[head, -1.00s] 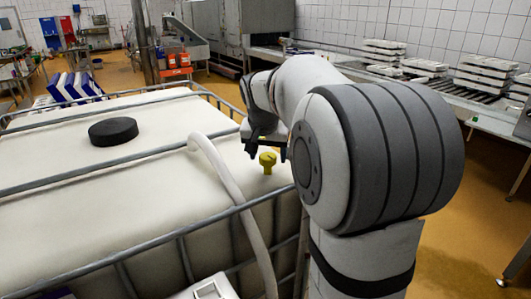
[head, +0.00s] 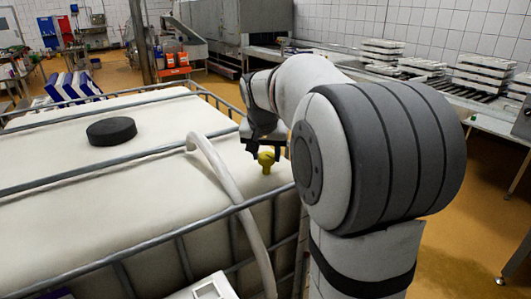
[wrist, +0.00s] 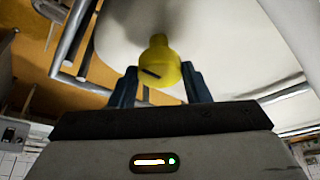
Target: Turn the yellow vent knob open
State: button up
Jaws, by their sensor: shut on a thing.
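The yellow vent knob (head: 266,162) stands upright on the top of the white caged tank (head: 60,187), near its right edge. My gripper (head: 266,152) is over the knob from above, with its fingers on either side of it. In the wrist view the knob (wrist: 160,62) sits between the two dark fingers (wrist: 160,86), and a dark slot shows on its face. My gripper is shut on the knob. The fingers partly hide the knob's upper part in the head view.
A white hose (head: 222,172) arches over the tank just left of the knob. Metal cage bars (head: 130,233) run across the tank top. A black round lid (head: 111,131) lies farther left. A conveyor with stacked white moulds (head: 487,72) stands at the back right.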

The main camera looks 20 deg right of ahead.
jog(key=n, duration=0.2)
jog(key=n+y, duration=0.1)
jog(key=n, duration=0.1)
jog(key=shift+d+t+y, duration=0.15)
jog(key=shift+t+y, duration=0.15)
jog(key=shift+t, duration=0.1)
jog(key=n+y, duration=0.1)
jog(key=n, duration=0.1)
jog(key=n+b, duration=0.1)
jog(key=n, duration=0.2)
jog(key=shift+d+y, duration=0.15)
jog(key=shift+y, duration=0.25)
jog(key=n+y, duration=0.1)
jog(key=n, duration=0.1)
jog(key=n+b, duration=0.1)
jog(key=n, duration=0.1)
jog(key=shift+n+g+y, duration=0.3)
jog(key=shift+g+y, duration=0.1)
jog(key=shift+w+d+n+g+y, duration=0.1)
jog(key=shift+n+g+y, duration=0.4)
jog(key=shift+n, duration=1.4)
jog(key=o, duration=1)
